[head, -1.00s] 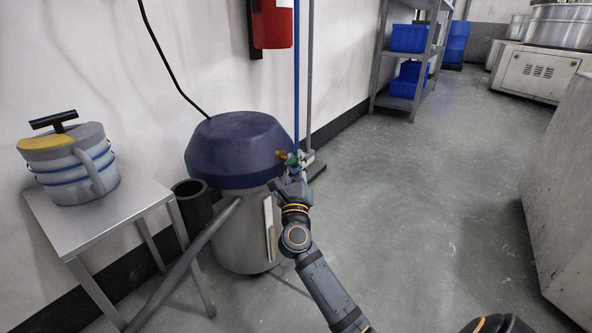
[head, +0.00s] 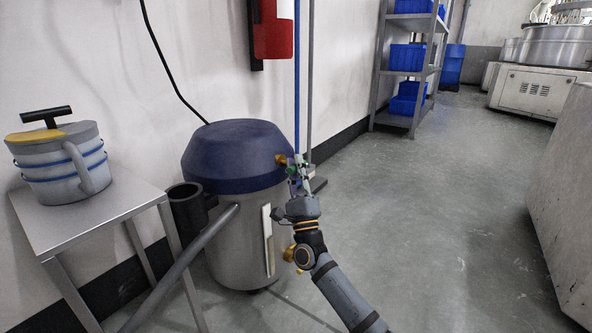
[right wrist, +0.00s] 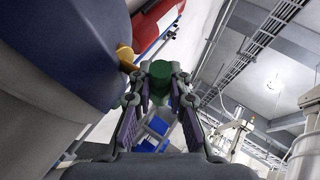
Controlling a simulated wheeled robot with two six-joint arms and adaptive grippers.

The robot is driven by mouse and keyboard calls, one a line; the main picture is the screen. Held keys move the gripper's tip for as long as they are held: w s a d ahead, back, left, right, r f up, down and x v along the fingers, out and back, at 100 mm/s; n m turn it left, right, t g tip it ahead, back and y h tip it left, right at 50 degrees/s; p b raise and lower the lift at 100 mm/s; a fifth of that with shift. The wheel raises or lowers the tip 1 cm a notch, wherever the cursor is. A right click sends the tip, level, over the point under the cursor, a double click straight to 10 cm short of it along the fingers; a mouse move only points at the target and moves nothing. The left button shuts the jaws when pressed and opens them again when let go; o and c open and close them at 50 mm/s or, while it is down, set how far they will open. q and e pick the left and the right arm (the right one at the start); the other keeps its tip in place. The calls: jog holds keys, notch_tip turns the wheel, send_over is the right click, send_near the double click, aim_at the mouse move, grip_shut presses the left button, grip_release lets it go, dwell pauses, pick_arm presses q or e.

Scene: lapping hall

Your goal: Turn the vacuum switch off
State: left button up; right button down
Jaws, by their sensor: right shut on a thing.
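The vacuum (head: 232,235) is a steel drum with a dark blue lid (head: 235,150), standing by the wall. A small brass-coloured part (head: 281,159) sticks out at the lid's right side, and it also shows in the right wrist view (right wrist: 125,57). A green knob (right wrist: 160,76) is beside it. My right gripper (head: 298,172) is at the right side of the lid. In the right wrist view its fingers (right wrist: 160,92) are closed around the green knob. I cannot tell which part is the switch. My left gripper is not in view.
A small metal table (head: 85,218) at the left holds a grey pot-like container (head: 60,165). A grey hose (head: 185,262) runs down beside the drum. A red extinguisher (head: 273,30) hangs on the wall. The floor (head: 430,200) to the right is clear.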

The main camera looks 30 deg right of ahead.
jog(key=shift+f+n+t+y, duration=0.1)
jog(key=shift+n+t+y, duration=0.3)
jog(key=shift+n+y, duration=0.2)
jog(key=c, duration=1.3)
grip_release()
jog(key=v, duration=1.2)
